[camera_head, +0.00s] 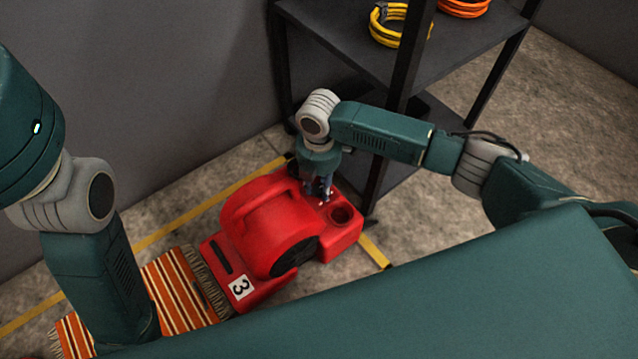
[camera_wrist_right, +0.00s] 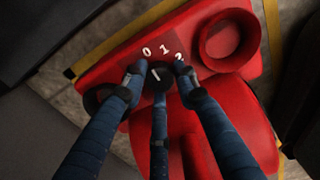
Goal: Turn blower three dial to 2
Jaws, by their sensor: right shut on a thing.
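Blower three (camera_head: 262,218) is a red blower on the floor, with a white label (camera_head: 240,288) reading 3. My right gripper (camera_head: 319,192) points down onto the top of its right end. In the right wrist view, my right gripper's fingers (camera_wrist_right: 158,80) are shut around the dark round dial (camera_wrist_right: 158,72). A white line on the dial points up toward the printed numerals 0, 1 and 2 (camera_wrist_right: 164,51), roughly at the 1. The 2 is partly covered by a finger. My left arm shows at the left, but its gripper is out of view.
A red cup-like round opening (camera_head: 341,214) is beside the dial. A striped orange rug (camera_head: 170,290) lies at the blower's left end. A dark shelf (camera_head: 350,45) with coiled yellow (camera_head: 388,38) and orange cables stands behind. Yellow floor lines (camera_head: 200,208) run past the blower.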

